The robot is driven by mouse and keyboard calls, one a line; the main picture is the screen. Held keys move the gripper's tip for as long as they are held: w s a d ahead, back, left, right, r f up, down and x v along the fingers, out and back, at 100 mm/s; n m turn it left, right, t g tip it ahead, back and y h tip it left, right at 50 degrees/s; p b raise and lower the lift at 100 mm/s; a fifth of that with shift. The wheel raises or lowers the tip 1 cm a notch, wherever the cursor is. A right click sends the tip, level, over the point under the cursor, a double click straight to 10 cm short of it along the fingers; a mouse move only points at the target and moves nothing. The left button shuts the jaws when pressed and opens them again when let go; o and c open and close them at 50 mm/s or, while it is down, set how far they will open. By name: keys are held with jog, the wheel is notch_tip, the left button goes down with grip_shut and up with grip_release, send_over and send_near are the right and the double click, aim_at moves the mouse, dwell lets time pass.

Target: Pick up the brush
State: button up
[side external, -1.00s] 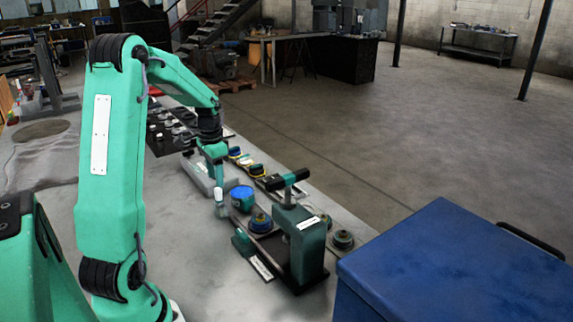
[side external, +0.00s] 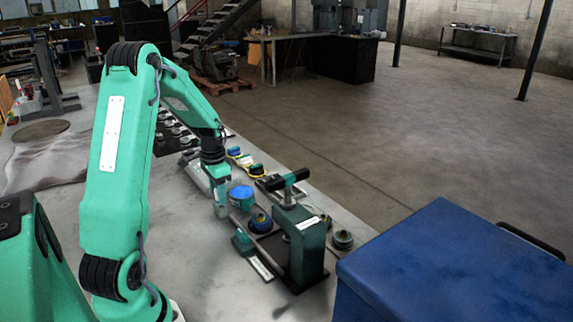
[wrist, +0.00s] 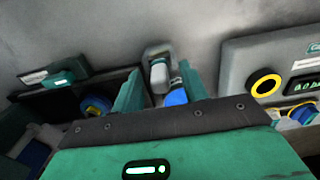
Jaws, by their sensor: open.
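My gripper (side external: 221,192) is low over the bench, beside a blue-topped round container (side external: 242,193). In the wrist view its two teal fingers (wrist: 161,80) are apart. A small pale grey, rounded piece (wrist: 159,74) shows between the fingertips and may be the brush; its bristles cannot be made out. Something pale (side external: 220,210) also shows just below my gripper in the side view. I cannot tell whether the fingers touch the pale piece.
A dark green press-like fixture (side external: 307,240) stands on a black base to the right of my gripper. A grey device with a yellow ring (wrist: 264,85) is at the right in the wrist view. A blue box (side external: 450,265) fills the lower right. Small parts line the bench edge.

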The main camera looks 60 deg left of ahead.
jog(key=shift+f, duration=0.8)
grip_shut()
jog(key=shift+r, duration=0.15)
jog(key=shift+r, duration=0.6)
jog(key=r, duration=0.3)
jog(key=shift+w+d+r, duration=0.1)
jog(key=shift+w+d, duration=0.05)
jog(key=shift+d, duration=0.2)
jog(key=w+d+r, duration=0.2)
jog(key=d+r, duration=0.4)
jog(key=d, duration=0.4)
jog(key=shift+w+d+r, duration=0.15)
jog(key=shift+d+r, duration=0.05)
jog(key=shift+d, duration=0.15)
